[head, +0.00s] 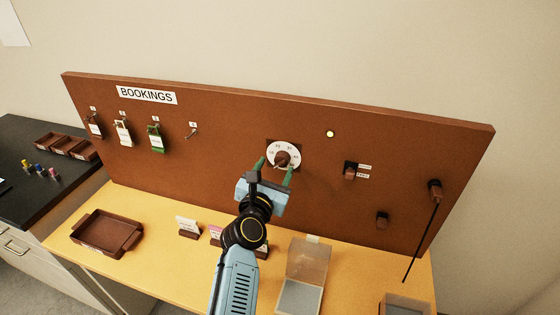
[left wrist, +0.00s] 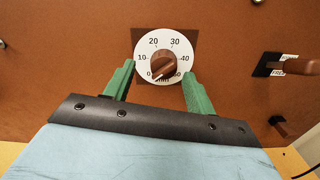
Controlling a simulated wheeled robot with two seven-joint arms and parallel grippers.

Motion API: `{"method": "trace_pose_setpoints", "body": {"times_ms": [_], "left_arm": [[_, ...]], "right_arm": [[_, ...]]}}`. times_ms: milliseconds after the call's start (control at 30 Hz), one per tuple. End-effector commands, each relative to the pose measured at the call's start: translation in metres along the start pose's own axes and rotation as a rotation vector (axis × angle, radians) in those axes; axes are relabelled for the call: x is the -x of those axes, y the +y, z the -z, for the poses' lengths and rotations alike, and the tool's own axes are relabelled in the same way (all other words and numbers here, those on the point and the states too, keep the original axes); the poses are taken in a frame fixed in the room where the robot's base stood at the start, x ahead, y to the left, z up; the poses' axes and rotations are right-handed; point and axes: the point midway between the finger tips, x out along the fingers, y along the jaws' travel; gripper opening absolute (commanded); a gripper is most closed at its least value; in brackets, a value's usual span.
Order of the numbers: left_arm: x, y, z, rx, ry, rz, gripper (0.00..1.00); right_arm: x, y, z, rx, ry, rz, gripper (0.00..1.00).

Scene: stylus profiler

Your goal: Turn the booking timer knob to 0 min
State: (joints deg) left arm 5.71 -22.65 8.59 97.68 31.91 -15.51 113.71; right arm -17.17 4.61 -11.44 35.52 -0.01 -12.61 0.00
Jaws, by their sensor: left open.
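The booking timer is a round white dial (head: 293,150) on the brown board, with a brown knob (head: 282,158) at its centre. In the left wrist view the dial (left wrist: 148,46) shows 0, 10, 20, 30, 40 and a partly hidden number at lower right. The knob (left wrist: 164,65) has a pale mark that points to the lower left, close to 0. My left gripper (head: 275,175) is in front of the dial; its green fingers (left wrist: 158,88) are spread apart, below and to either side of the knob, with nothing between them. My right gripper is not in view.
The board carries a BOOKINGS sign (head: 146,95), hanging tags (head: 123,133), a lit lamp (head: 330,134), a switch (head: 350,171) and a dark lever (head: 434,190). On the yellow table are a brown tray (head: 78,228), small card holders (head: 188,229) and a clear-lidded box (head: 306,262).

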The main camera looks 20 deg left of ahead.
Motion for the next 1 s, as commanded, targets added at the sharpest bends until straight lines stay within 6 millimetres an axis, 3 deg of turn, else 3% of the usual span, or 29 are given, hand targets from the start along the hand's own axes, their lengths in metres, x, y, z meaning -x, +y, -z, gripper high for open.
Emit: {"method": "trace_pose_setpoints", "body": {"times_ms": [100, 500, 1000], "left_arm": [[0.02, -0.008, 0.002, 0.014, 0.012, 0.008, 0.56], [0.062, -0.008, 0.002, 0.014, 0.01, 0.007, 0.56], [0.065, -0.007, 0.002, 0.013, 0.009, 0.007, 0.56]], "right_arm": [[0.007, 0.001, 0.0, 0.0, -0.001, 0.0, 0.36], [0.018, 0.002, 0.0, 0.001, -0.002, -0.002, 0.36], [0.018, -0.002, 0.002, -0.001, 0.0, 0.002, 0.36]]}}
